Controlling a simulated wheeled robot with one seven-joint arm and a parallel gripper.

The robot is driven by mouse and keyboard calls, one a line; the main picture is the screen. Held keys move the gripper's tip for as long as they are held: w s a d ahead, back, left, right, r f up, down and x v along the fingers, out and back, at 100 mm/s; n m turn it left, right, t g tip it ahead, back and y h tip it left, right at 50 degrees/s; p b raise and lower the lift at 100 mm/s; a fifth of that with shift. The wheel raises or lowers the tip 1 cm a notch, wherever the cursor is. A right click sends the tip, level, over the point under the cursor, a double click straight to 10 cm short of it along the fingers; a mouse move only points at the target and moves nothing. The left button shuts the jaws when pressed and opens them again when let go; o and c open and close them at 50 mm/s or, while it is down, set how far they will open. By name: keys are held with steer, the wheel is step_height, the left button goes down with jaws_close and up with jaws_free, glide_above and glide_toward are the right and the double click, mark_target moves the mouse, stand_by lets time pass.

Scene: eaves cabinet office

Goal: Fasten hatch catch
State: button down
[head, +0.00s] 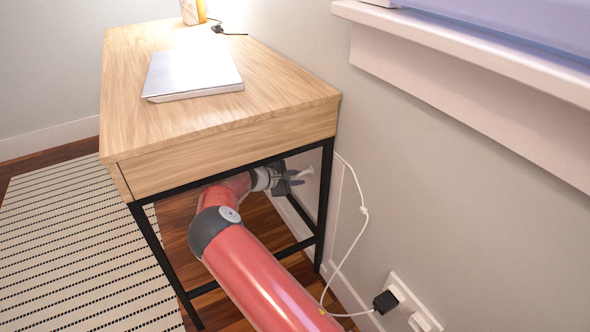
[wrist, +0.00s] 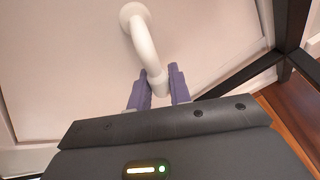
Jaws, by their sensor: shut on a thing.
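The hatch is a pale panel (wrist: 60,60) low on the wall, seen in the wrist view and partly, under the desk, in the head view (head: 328,195). Its catch is a white curved lever (wrist: 143,40) with a round base at the top, bending down toward me. My gripper (wrist: 158,84) has its purple fingers on either side of the lever's lower end and is shut on it. In the head view my gripper (head: 291,179) is under the desk, by the wall, with the white lever (head: 305,174) just beyond it. I cannot tell whether the catch is engaged.
The wooden desk (head: 150,128) stands over my arm, its black frame leg (head: 326,205) close to the gripper. A laptop (head: 193,72) lies on top. A white cable (head: 350,250) runs down the wall to a black plug (head: 385,302). A striped rug (head: 70,240) lies at left.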

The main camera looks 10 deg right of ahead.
steer(key=shift+s+d+f+n+g+h+p, duration=0.2)
steer(key=shift+s+n+g, duration=0.15)
steer(key=shift+n+g, duration=0.15)
steer(key=shift+s+d+f+n+g+h+p, duration=0.1)
steer(key=shift+s+d+f+n+g+p, duration=0.1)
steer(key=shift+s+n+g, duration=0.3)
steer(key=shift+s+d+f+n+g+h, duration=0.1)
steer(key=shift+s+n+g+h, duration=0.2)
steer(key=shift+n, duration=0.35)
steer(key=shift+s+d+n+g+h, duration=0.1)
steer(key=shift+s+n+g, duration=0.2)
steer(key=shift+n+g, duration=0.3)
steer(key=c, duration=1.3)
jaws_free()
steer(key=shift+a, duration=0.1)
steer(key=s+a+r+b, duration=0.1)
steer(key=s+a+r, duration=0.1)
steer(key=a, duration=1.4)
steer(key=shift+a+b, duration=0.2)
steer(key=shift+b, duration=0.1)
